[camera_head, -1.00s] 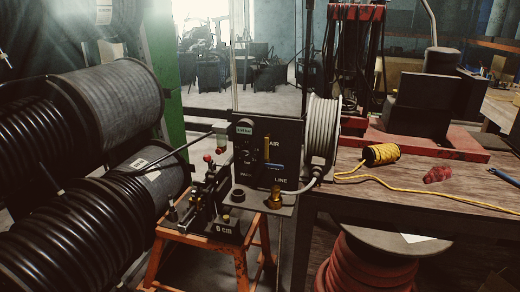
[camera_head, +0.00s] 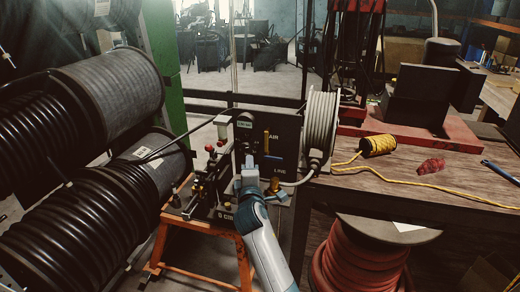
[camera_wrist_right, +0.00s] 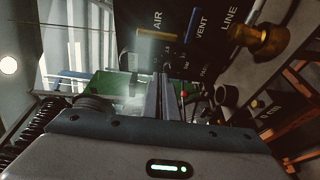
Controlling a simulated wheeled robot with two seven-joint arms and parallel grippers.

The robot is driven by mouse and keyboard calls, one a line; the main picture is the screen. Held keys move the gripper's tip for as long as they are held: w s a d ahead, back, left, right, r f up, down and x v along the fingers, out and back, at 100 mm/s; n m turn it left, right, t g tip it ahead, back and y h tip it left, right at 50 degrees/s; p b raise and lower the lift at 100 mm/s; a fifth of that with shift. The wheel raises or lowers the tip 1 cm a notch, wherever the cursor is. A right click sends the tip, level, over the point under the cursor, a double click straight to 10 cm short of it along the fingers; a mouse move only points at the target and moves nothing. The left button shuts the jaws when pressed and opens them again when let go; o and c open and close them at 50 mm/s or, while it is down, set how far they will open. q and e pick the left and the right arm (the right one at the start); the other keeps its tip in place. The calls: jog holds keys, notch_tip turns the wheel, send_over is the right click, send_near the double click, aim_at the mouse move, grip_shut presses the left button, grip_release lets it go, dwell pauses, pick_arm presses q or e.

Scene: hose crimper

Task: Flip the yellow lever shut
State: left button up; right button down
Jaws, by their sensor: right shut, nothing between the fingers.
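The yellow lever (camera_head: 266,142) stands upright on the face of the black panel (camera_head: 287,133), under the AIR label. In the right wrist view the yellow lever (camera_wrist_right: 157,36) lies crosswise near the top, with the blue handle (camera_wrist_right: 189,25) beside it. My right gripper (camera_head: 249,163) is in front of the panel, to the left of and lower than the lever in the head view. Its fingers (camera_wrist_right: 166,82) are shut with nothing between them, and point toward the panel. Whether they touch anything cannot be told. My left gripper is not in view.
A hose reel (camera_head: 321,128) stands right of the panel. Brass fitting (camera_wrist_right: 262,40) sticks out by the LINE label. Red-knobbed crimper parts (camera_head: 200,190) sit left of my gripper on an orange stand (camera_head: 205,236). A wooden table (camera_head: 400,188) is at right, large hose spools (camera_head: 95,215) at left.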

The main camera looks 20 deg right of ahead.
aim_at(267, 140)
jog(key=shift+w, duration=0.15)
jog(key=p+x, duration=0.1)
jog(key=x, duration=0.8)
jog(key=shift+w+p, duration=0.2)
jog(key=shift+p, duration=0.1)
jog(key=shift+d+p, duration=0.3)
jog(key=s+d+p, duration=0.2)
jog(key=d, duration=0.1)
jog(key=shift+f, duration=0.1)
dwell(0.4)
